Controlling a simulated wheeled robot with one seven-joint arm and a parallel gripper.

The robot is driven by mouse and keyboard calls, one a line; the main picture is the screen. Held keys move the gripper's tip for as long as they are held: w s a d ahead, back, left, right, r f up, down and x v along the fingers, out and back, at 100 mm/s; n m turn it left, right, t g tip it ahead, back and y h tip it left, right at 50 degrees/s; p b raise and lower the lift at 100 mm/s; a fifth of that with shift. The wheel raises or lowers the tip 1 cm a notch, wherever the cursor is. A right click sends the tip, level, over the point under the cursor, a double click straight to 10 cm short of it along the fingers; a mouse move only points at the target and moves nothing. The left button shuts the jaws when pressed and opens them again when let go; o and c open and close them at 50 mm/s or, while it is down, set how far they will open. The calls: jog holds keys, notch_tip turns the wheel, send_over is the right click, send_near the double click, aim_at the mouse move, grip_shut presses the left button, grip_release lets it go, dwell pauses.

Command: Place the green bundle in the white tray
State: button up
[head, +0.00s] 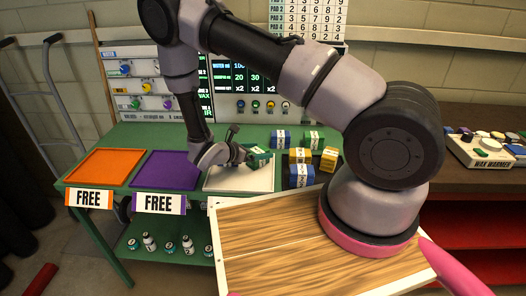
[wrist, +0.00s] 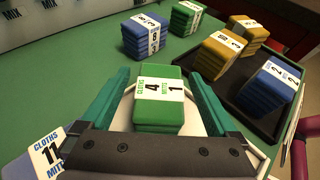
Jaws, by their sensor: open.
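The green bundle (wrist: 158,88), with a white label band, sits between the two green fingers of my gripper (wrist: 157,78) in the wrist view. The fingers are open, one on each side, and gaps show beside the bundle. In the head view my gripper (head: 246,153) is low over the far right part of the white tray (head: 228,184), with the green bundle (head: 259,160) at its tip. The bundle appears to be within the tray's outline; the gripper hides its underside, so I cannot tell surely that it touches the floor.
Right of the tray are blue (head: 301,181), yellow (head: 328,160) and green (head: 311,138) bundles, some in a dark tray (wrist: 236,93). An orange tray (head: 103,166) and a purple tray (head: 165,170) lie empty at left.

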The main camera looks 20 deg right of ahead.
jog(key=v, duration=0.9)
jog(key=shift+s+a+r, duration=0.1)
jog(key=shift+a+r, duration=0.05)
jog(key=s+d+r+m+g+y, duration=0.25)
jog(key=r+m, duration=0.25)
jog(key=r, duration=0.3)
jog(key=s+d+r+m+g+y, duration=0.1)
jog(key=d+r+m+g+y, duration=0.1)
jog(key=d+r+m, duration=0.45)
jog(key=s+d+r+m+g+y, duration=0.1)
jog(key=r+m+g+y, duration=0.2)
jog(key=r, duration=0.7)
jog(key=s+d+r+m+t+y, duration=0.1)
jog(key=s+r+m+t+y, duration=0.2)
jog(key=s+r+m, duration=0.3)
jog(key=s+d+r+m+t+y, duration=0.2)
jog(key=s+r+m+t, duration=0.3)
jog(key=r, duration=0.7)
jog(key=shift+s+d+m+y, duration=0.3)
jog(key=shift+s+m+y, duration=0.25)
jog(key=shift+m+y, duration=0.4)
